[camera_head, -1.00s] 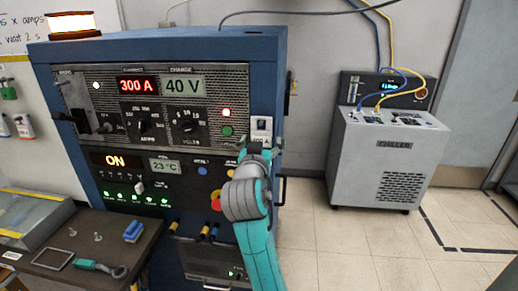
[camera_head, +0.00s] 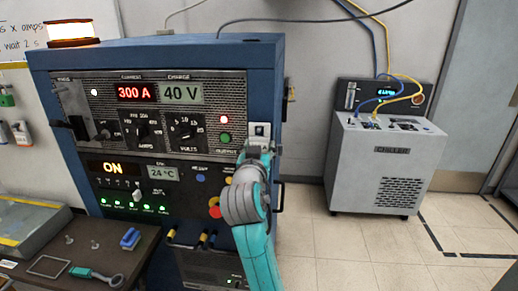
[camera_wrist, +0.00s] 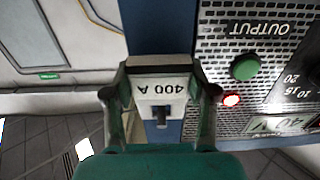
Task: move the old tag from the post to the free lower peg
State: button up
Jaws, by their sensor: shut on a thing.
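The old tag is a white plate marked "400 A" (camera_wrist: 165,88) with a dark slot in it, and it reads upside down in the wrist view. In the head view the tag (camera_head: 259,130) is at the right edge of the blue cabinet front, its lower part hidden by my gripper (camera_head: 257,149). My gripper (camera_wrist: 160,98) is shut on the tag, with one finger at each side edge. The post shows only as a dark mark in the slot; I cannot tell how deep it sits. I cannot make out the free lower peg.
The blue cabinet (camera_head: 263,80) carries knobs, displays and a lit red lamp above a green button (camera_wrist: 245,67) beside my gripper. Coloured tags (camera_head: 22,132) hang on the left wall. A dark side table (camera_head: 120,262) stands front left. A grey chiller (camera_head: 385,165) stands right, with open floor before it.

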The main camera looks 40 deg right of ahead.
jog(key=shift+r, duration=0.45)
jog(key=v, duration=0.7)
jog(key=shift+s+a+r, duration=0.15)
jog(key=shift+a+r, duration=0.05)
jog(key=shift+r, duration=0.05)
dwell(0.9)
dwell(0.4)
